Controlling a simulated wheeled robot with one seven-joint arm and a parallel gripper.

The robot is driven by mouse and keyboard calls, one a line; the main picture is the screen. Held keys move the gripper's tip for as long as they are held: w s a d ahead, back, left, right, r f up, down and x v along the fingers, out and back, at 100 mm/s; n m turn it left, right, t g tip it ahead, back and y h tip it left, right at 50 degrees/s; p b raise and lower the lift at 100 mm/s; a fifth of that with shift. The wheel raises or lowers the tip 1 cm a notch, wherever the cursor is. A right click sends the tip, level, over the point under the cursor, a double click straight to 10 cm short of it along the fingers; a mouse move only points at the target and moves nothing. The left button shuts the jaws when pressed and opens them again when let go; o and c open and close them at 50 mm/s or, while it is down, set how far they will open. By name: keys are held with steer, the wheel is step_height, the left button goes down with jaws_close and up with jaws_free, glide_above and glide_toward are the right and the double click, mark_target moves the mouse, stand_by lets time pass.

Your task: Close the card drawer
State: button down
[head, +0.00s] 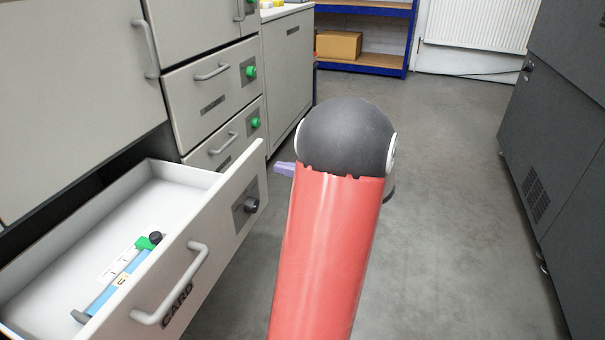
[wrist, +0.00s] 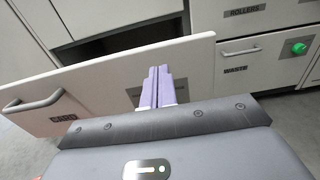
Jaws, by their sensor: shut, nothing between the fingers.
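The card drawer (head: 225,205) is pulled well out of the cabinet at the left of the head view. Its front bears a bar handle, the label CARD and a dark knob. It also shows in the wrist view (wrist: 95,82), handle at the left. Inside lie a blue tool with a green part (head: 122,278) and a white card. My gripper (wrist: 157,75) is shut and empty, its purple fingertips in front of the drawer face near its right part, over the knob plate. I cannot tell whether they touch. In the head view my arm hides most of the gripper.
Shut drawers with green knobs (head: 250,72) are in the cabinet beyond, labelled ROLLERS and WASTE in the wrist view. A dark cabinet (head: 565,150) stands at the right. A blue shelf with a cardboard box (head: 338,45) is at the back. The floor between is clear.

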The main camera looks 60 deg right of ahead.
mark_target(247, 161)
steer(key=x, duration=0.7)
steer(key=shift+b, duration=0.4)
steer(key=p+x, duration=0.2)
steer(key=x, duration=2.9)
steer(key=shift+w+a+r, duration=0.15)
steer(key=shift+w, duration=0.1)
steer(key=shift+w+a+r, duration=0.1)
